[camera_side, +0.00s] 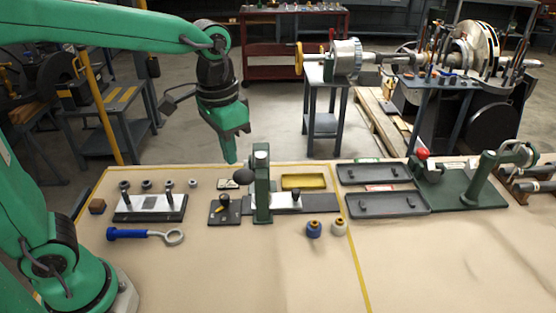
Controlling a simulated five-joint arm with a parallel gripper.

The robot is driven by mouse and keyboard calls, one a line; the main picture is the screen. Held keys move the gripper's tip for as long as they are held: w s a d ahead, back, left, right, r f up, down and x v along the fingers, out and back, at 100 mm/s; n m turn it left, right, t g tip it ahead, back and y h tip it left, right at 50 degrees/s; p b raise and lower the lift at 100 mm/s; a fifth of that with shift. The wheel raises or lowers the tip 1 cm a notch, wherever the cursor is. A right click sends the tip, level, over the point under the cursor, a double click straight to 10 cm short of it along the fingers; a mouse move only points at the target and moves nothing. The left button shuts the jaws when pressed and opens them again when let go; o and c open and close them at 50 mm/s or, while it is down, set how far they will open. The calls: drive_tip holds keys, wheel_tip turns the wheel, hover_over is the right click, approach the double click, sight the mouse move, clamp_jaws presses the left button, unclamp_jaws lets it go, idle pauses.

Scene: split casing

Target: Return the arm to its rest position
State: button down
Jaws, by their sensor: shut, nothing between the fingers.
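My green arm reaches in from the left, with its forearm raised across the top of the side view. My gripper (231,160) points down over the back edge of the tan bench, left of a green upright stand (262,190). Its fingers are together and nothing shows between them. It appears clear of the bench top, though the exact gap is hard to judge.
A pin block (150,208), a blue-handled ring tool (145,235) and a small black plate (224,211) lie at left. Two dark trays (385,204) and a green fixture (480,190) stand right.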

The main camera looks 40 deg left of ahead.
drive_tip(key=s+a+n+t, duration=0.2)
drive_tip(key=s+a+t, duration=0.2)
drive_tip(key=s+a, duration=0.4)
drive_tip(key=shift+s+a+n+t, duration=0.15)
drive_tip(key=shift+s+n+t, duration=0.2)
drive_tip(key=shift+s, duration=0.75)
